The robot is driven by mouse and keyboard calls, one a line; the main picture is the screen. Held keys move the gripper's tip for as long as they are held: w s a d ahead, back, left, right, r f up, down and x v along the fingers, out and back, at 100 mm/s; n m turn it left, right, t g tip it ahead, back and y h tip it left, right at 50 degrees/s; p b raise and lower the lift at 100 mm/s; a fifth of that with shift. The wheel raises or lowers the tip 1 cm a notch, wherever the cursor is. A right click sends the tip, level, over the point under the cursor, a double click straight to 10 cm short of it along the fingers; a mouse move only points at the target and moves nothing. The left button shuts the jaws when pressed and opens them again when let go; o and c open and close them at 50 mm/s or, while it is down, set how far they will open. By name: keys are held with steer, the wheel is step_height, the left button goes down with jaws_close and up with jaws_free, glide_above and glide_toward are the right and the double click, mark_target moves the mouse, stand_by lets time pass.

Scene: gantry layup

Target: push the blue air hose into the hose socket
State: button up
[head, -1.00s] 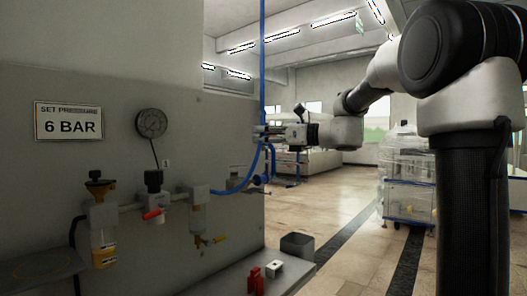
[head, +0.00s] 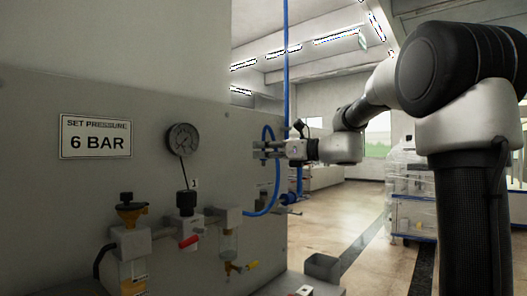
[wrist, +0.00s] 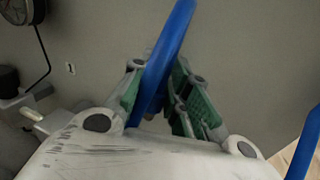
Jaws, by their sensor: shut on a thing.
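My gripper (head: 266,149) is in front of the grey panel, right of and about level with the pressure gauge. It is shut on the blue air hose (head: 276,180), which also runs up between the green-padded fingers (wrist: 160,100) in the wrist view (wrist: 172,45). In the head view the hose loops above the fingers and curves down to the left, towards the air unit's right end block (head: 234,217). I cannot tell whether it touches that block. The hose socket cannot be made out clearly; a pale stub (wrist: 31,113) shows at the left in the wrist view.
A blue vertical pipe (head: 286,60) with a valve (head: 290,198) stands right of the panel. A grey bin (head: 322,267) stands low.

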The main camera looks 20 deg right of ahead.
steer(key=shift+f, duration=2.9)
steer(key=shift+f, duration=1.4)
steer(key=o, duration=0.9)
steer(key=shift+d, duration=0.1)
steer(key=v, duration=1.2)
